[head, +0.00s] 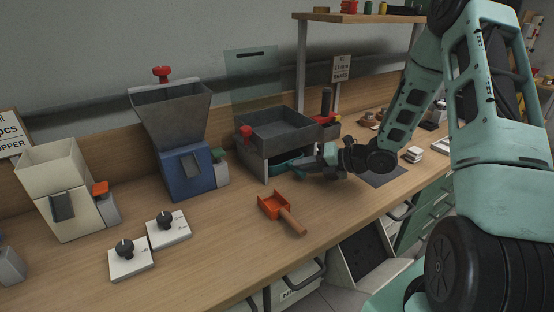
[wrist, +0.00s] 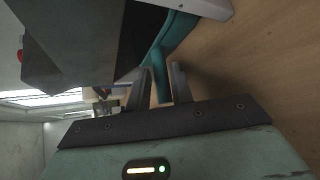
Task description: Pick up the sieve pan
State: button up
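The sieve pan is teal. In the head view its round body (head: 284,167) sits under the dark grey box of the sieve stand (head: 279,130), partly hidden by the stand. In the wrist view its rim (wrist: 178,30) and straight handle (wrist: 161,75) show, with the handle pointing toward my gripper. My gripper (head: 312,165) reaches in from the right, low over the bench. In the wrist view my fingers (wrist: 163,84) stand one on each side of the handle, with narrow gaps visible; firm contact is not seen.
The sieve stand has red knobs and a black upright handle beside it. An orange scoop (head: 276,207) lies in front on the wooden bench (head: 225,250). A blue hopper (head: 186,172), a cream hopper (head: 62,200) and two white knob plates (head: 168,229) stand left.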

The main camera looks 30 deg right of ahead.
jog(key=shift+x, duration=1.2)
grip_shut()
jog(key=shift+r, duration=0.15)
